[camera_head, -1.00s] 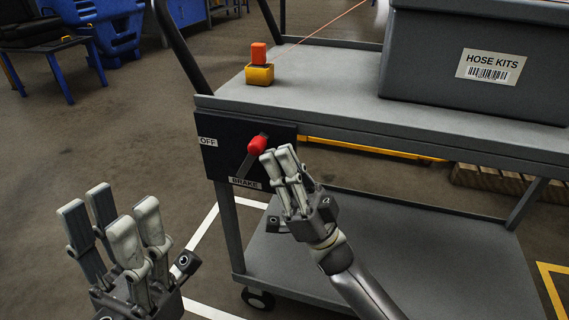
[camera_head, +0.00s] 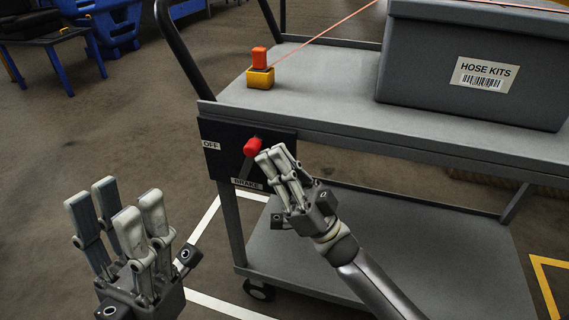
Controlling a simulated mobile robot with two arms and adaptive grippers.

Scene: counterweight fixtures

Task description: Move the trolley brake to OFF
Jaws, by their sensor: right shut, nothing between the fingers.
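The trolley brake is a lever with a red knob (camera_head: 252,147) on a black panel (camera_head: 222,165) at the trolley's left end. The panel has an OFF label at its left and a BRAKE label below the lever. The lever leans up and to the right. My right gripper (camera_head: 270,158) is shut and empty, its fingertips just right of the red knob, touching it or very close; I cannot tell which. My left gripper (camera_head: 118,205) is open and empty at the lower left, away from the trolley.
The grey trolley (camera_head: 330,110) carries a grey HOSE KITS bin (camera_head: 450,65) and a yellow block with an orange top (camera_head: 260,75). An orange line runs from the block. Its black handle (camera_head: 180,50) rises at the left. Blue furniture (camera_head: 110,25) stands at the back left. Floor left of the trolley is clear.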

